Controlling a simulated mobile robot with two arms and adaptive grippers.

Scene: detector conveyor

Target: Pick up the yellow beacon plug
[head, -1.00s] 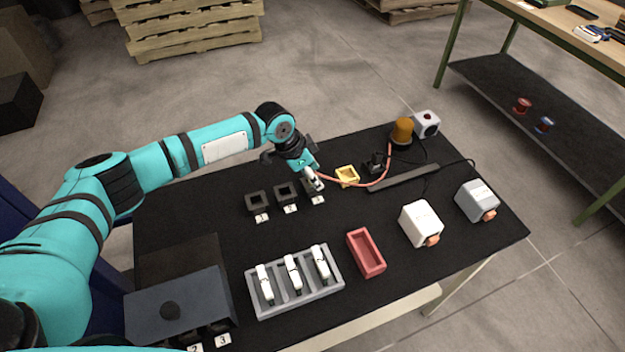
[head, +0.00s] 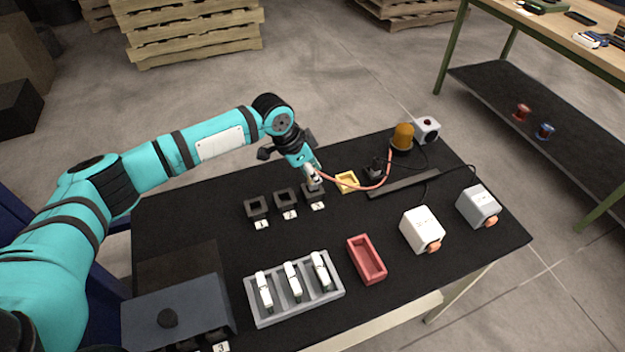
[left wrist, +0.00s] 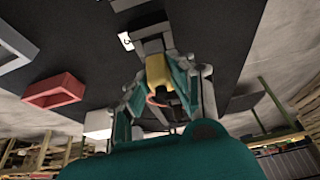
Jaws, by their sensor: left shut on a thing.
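My left gripper (head: 313,178) is shut on the yellow beacon plug (left wrist: 159,71), which sits between the fingers in the left wrist view. An orange cable runs from the plug to the orange beacon (head: 402,137) at the back right of the black table. The plug is just over or at the dark socket labelled 3 (head: 315,197); I cannot tell whether they touch. In the head view the fingers mostly hide the plug. My right gripper is not in view.
A yellow open holder (head: 347,182) is just right of the gripper. Sockets 1 (head: 256,208) and 2 (head: 286,200) stand left. In front are a grey rack (head: 260,318) with white pieces and a red tray (head: 367,276). A dark bar (head: 404,184) lies right.

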